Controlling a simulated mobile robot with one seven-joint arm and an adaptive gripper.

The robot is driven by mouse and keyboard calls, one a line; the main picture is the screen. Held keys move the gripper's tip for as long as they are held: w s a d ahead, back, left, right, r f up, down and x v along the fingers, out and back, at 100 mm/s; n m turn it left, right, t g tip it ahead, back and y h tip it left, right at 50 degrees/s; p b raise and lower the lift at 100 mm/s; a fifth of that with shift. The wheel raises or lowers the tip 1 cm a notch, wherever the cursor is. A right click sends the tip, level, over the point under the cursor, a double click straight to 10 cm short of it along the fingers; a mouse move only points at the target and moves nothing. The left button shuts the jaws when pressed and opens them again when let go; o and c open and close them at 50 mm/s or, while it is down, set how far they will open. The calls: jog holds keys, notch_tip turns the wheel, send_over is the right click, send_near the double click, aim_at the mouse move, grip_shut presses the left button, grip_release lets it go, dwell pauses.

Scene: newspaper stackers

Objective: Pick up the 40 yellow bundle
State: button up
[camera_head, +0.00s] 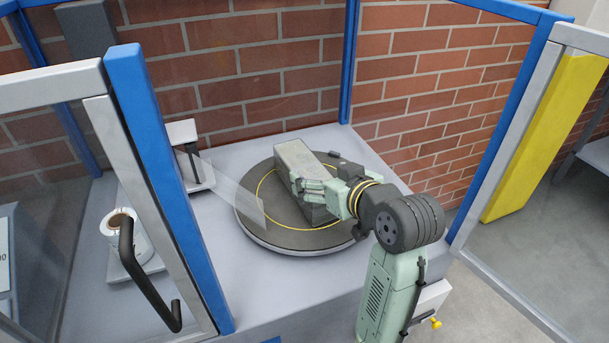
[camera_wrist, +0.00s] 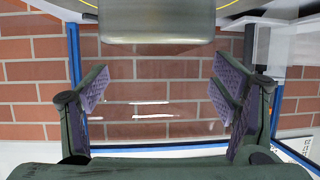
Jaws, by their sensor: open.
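A pale grey-beige block-shaped bundle (camera_head: 294,156) lies on a dark round turntable (camera_head: 255,222) with a thin yellow ring. I see no yellow colour or number on the bundle. My gripper (camera_head: 303,187) is at the bundle's right side in the head view and hides part of it. In the wrist view, my gripper (camera_wrist: 163,90) has its two purple-padded fingers spread wide, with nothing between them. The bundle (camera_wrist: 157,20) shows at the top of that view, beyond the gap between the fingertips.
A blue-framed glass enclosure (camera_head: 150,170) stands around the grey table. A brick wall (camera_head: 240,70) is behind. A clear angled panel (camera_head: 235,190) stands left of the turntable. A white roll (camera_head: 120,225) sits at the left. A yellow panel (camera_head: 540,140) is at the right.

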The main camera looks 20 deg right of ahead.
aim_at(306, 166)
jog(key=shift+p+x, duration=0.95)
jog(key=shift+x, duration=2.25)
jog(key=shift+d, duration=0.1)
jog(key=shift+s, duration=0.1)
jog(key=shift+c, duration=0.4)
grip_shut()
jog(key=shift+r, duration=0.1)
